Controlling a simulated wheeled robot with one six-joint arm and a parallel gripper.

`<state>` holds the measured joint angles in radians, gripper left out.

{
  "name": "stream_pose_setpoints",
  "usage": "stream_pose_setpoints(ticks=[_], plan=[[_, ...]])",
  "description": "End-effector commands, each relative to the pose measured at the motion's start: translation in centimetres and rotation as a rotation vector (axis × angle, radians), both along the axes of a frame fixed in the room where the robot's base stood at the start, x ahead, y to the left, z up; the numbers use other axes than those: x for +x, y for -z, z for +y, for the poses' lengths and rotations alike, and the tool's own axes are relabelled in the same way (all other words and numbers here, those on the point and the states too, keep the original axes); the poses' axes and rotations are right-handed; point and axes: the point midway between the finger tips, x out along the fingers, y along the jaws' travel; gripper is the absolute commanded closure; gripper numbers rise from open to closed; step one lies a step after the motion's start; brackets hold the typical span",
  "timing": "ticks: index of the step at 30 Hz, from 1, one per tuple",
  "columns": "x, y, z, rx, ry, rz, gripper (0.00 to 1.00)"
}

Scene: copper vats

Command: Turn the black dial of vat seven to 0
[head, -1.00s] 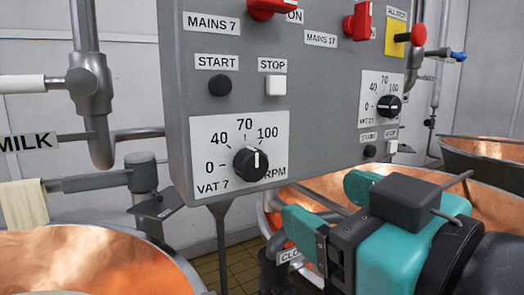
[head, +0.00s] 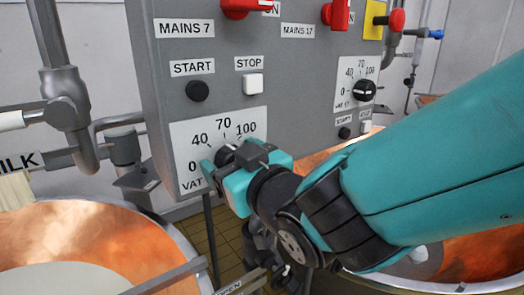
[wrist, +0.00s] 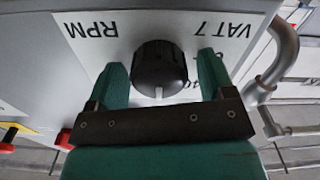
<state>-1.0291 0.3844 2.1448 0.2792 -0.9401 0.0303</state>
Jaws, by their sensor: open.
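The black dial of vat seven (head: 226,154) is on a white scale plate (head: 240,114) marked 0, 40, 70, 100. In the head view my gripper (head: 229,163) is at this dial and hides part of it. In the wrist view, which is upside down, the dial (wrist: 160,67) sits between the two teal fingers of my gripper (wrist: 161,64), with a gap on each side. The fingers are open. The dial's white mark points down in that view, toward the scale's upper part, around 70. I cannot tell how far the fingertips reach along the dial.
Above the plate are a black START button (head: 197,91) and a white STOP button (head: 252,84). Red switches (head: 247,7) are higher up. A copper vat (head: 60,225) stands at the lower left.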

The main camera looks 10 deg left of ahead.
Motion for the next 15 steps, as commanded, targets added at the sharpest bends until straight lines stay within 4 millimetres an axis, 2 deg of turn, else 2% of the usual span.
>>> stream_pose_setpoints(ticks=[7, 13, 15], plan=[[0.03, 0.03, 0.03, 0.000, 0.000, 0.000, 0.27], [0.01, 0.02, 0.03, 0.000, 0.000, 0.000, 0.73], [0.01, 0.02, 0.02, 0.000, 0.000, 0.000, 0.74]])
